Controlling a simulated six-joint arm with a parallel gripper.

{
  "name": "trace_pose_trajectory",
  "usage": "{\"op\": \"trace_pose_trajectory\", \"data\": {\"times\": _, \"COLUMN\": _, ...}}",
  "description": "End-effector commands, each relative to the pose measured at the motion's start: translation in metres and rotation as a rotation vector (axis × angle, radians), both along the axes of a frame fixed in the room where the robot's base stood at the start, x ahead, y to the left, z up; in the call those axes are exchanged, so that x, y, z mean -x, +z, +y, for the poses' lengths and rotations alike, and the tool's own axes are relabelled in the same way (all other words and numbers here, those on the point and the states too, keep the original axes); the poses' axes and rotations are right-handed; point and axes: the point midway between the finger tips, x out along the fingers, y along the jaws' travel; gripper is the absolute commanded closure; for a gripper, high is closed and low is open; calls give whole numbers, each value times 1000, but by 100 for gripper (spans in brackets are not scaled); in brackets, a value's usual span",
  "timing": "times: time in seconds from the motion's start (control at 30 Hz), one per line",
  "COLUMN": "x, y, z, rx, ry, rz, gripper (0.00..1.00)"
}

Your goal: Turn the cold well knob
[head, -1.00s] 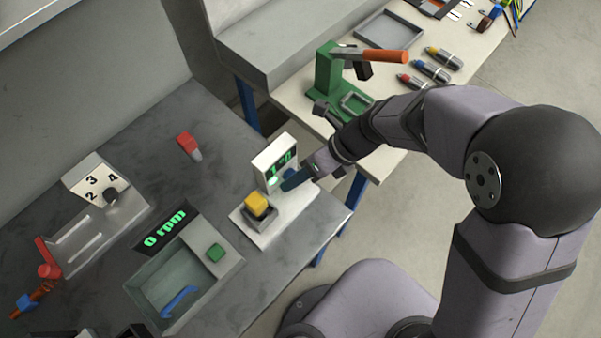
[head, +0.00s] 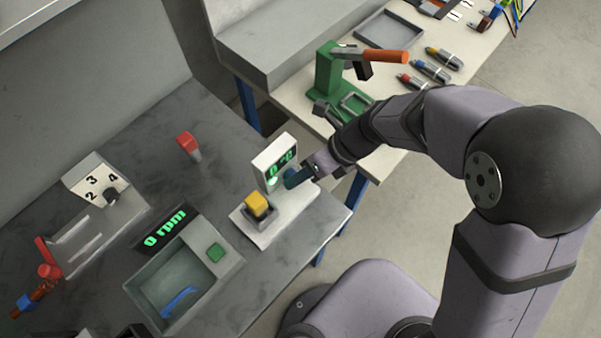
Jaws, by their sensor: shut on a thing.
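The cold well (head: 280,222) is a white unit on the front right of the grey bench. Its upright panel has a dark display (head: 282,166) with green characters that look like 0 °C. A yellow-topped item (head: 257,205) sits in its grey well. The blue knob (head: 290,173) is on the right part of the panel, mostly hidden by my gripper. My gripper (head: 294,180) reaches in from the right and is shut on the knob. The fingertips are small in this view, and their exact contact is hidden.
A grey basin unit (head: 226,262) reading 0 rpm stands left of the cold well. A red-capped item (head: 187,143) lies behind on the bench. A green press (head: 328,75) stands on the pale table beyond my arm.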

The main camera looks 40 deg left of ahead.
Motion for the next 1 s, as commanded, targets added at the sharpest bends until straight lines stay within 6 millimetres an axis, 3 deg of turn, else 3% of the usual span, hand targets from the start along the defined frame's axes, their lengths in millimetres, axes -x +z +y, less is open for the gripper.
{"op": "trace_pose_trajectory", "data": {"times": 0.77, "x": 0, "y": 0, "z": 0, "rx": -1, "ry": 0, "rz": 0, "gripper": 96}}
{"op": "trace_pose_trajectory", "data": {"times": 0.8, "x": 0, "y": 0, "z": 0, "rx": -1, "ry": 0, "rz": 0, "gripper": 69}}
{"op": "trace_pose_trajectory", "data": {"times": 0.87, "x": 0, "y": 0, "z": 0, "rx": -1, "ry": 0, "rz": 0, "gripper": 55}}
{"op": "trace_pose_trajectory", "data": {"times": 1.0, "x": 0, "y": 0, "z": 0, "rx": -1, "ry": 0, "rz": 0, "gripper": 55}}
